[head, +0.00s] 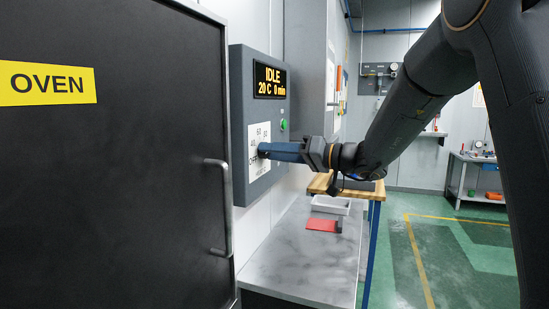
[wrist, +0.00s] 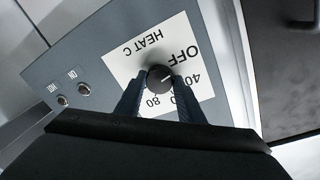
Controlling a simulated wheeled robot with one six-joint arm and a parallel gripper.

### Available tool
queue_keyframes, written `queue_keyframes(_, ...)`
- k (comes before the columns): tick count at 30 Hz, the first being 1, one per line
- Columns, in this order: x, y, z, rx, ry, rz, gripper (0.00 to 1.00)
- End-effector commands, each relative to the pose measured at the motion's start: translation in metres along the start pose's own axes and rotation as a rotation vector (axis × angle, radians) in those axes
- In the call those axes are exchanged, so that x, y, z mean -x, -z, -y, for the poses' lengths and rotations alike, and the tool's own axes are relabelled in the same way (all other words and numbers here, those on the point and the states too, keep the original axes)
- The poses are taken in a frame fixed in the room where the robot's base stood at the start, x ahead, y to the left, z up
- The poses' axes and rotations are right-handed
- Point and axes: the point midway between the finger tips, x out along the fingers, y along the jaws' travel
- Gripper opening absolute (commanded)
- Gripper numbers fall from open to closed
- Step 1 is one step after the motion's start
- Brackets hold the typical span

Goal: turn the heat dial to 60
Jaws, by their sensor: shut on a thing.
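The heat dial (wrist: 160,76) is a round black knob on a white plate (wrist: 127,64) marked HEAT C. Its white pointer line aims to the upper right in the wrist view, towards the side between OFF and 40. The 80 mark shows below the dial; the 60 mark is mostly hidden by a finger there but shows on the plate (head: 259,131) in the head view. My gripper (wrist: 161,84) is shut on the dial, one blue finger on each side. In the head view my gripper (head: 268,151) reaches the panel from the right and hides the dial.
The control box display (head: 270,80) reads IDLE, 20 C, 0 min. A green button (head: 283,125) sits beside the plate. The black oven door (head: 120,170) with a handle (head: 222,205) is at left. A metal bench (head: 300,250) with a red item (head: 322,225) lies below.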

Motion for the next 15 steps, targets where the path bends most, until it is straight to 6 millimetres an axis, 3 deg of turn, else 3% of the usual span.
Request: queue_keyframes(15, 0.0, -0.0004, -0.0009, -0.467, -0.021, 0.04, 0.12)
